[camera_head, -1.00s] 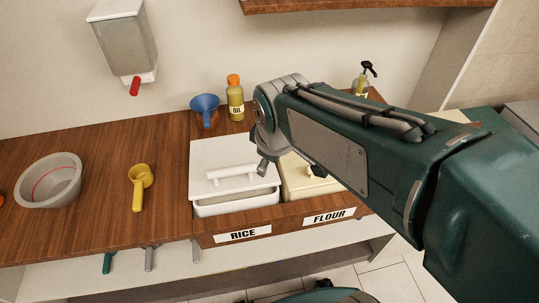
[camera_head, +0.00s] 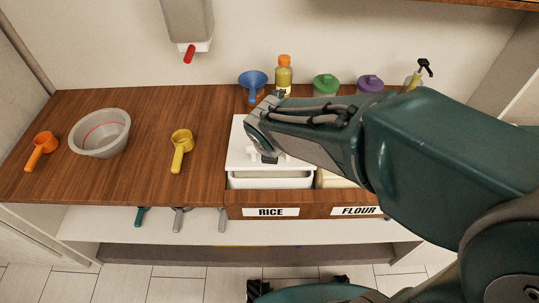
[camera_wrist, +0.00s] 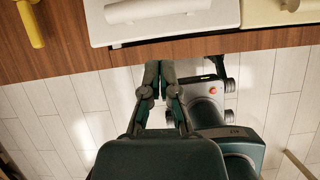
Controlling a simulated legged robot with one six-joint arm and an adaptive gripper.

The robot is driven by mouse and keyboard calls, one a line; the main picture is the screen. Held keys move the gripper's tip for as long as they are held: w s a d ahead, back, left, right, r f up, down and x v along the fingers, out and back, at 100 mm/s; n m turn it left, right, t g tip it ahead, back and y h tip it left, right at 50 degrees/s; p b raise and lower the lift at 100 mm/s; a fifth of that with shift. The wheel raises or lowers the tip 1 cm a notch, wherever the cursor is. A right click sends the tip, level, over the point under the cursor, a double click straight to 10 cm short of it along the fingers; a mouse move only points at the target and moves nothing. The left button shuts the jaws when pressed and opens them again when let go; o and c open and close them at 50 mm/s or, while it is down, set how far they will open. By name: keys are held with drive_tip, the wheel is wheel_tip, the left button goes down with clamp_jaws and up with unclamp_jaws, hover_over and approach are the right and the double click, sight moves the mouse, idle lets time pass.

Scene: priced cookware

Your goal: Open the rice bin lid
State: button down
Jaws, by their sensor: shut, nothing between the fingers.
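The white rice bin (camera_head: 270,182) sits in the wooden counter behind the RICE label (camera_head: 271,212). Its white lid (camera_head: 238,157) lies over it, and its bar handle (camera_wrist: 158,9) runs across the top of the wrist view. My arm covers much of the lid and handle in the head view. My gripper (camera_wrist: 161,72) is shut and empty. In the wrist view its fingertips appear below the bin's front edge, against the floor, apart from the handle. The fingers are mostly hidden in the head view.
The flour bin (camera_wrist: 275,12) adjoins on the right, behind the FLOUR label (camera_head: 359,211). A blue funnel (camera_head: 252,82) and oil bottle (camera_head: 284,75) stand behind. A yellow scoop (camera_head: 181,150), grey bowl (camera_head: 100,133) and orange scoop (camera_head: 41,149) lie left, with bare counter between.

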drive_tip(key=shift+n, duration=0.6)
drive_tip(key=x, duration=1)
drive_tip(key=shift+w+a+f, duration=0.1)
drive_tip(key=shift+a+f, duration=0.05)
drive_tip(key=shift+a, duration=0.1)
